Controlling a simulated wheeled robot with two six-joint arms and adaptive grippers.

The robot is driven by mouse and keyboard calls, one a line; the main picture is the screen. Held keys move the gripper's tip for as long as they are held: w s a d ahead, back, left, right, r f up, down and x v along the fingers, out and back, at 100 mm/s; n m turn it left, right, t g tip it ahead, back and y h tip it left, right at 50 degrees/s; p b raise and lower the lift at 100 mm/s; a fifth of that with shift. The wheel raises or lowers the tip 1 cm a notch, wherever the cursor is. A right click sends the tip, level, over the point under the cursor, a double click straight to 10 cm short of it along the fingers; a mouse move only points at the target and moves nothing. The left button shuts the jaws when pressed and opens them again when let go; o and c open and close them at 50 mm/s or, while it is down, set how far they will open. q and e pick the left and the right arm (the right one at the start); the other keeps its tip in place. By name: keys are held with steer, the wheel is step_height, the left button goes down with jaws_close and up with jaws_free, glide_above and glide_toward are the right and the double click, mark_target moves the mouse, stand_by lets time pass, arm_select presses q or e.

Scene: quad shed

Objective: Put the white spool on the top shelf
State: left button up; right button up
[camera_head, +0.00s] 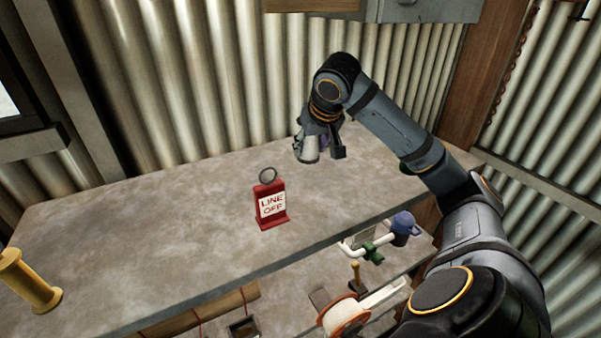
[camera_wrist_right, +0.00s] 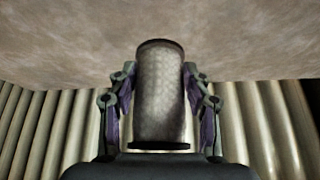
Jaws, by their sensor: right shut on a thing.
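The white spool (camera_wrist_right: 159,100) is a pale cylinder with dark rims at both ends. My right gripper (camera_wrist_right: 158,76) is shut on it, with a finger on each side. In the head view my right gripper (camera_head: 320,150) is over the back part of the grey top shelf (camera_head: 150,225), pointing down. The spool's pale lower part (camera_head: 308,153) shows there beneath it, and the rest is hidden by the gripper. I cannot tell whether the spool touches the shelf. My left gripper is not in view.
A red "LINE OFF" tag (camera_head: 270,205) stands mid-shelf, and a yellow spool (camera_head: 28,281) stands at the left. Corrugated wall rises behind. The shelf's back left is clear.

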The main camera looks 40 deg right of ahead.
mark_target(309, 161)
steer(key=shift+x, duration=1.15)
step_height(309, 161, down, 3)
steer(key=shift+w+d+r+b, duration=0.15)
steer(key=shift+w+b, duration=0.05)
steer(key=shift+b, duration=0.8)
steer(key=shift+s+f, duration=0.15)
steer(key=shift+f, duration=0.15)
steer(key=shift+s, duration=0.1)
steer(key=shift+r, duration=0.1)
steer(key=shift+f, duration=0.2)
steer(key=o, duration=1.2)
steer(key=shift+o, duration=0.5)
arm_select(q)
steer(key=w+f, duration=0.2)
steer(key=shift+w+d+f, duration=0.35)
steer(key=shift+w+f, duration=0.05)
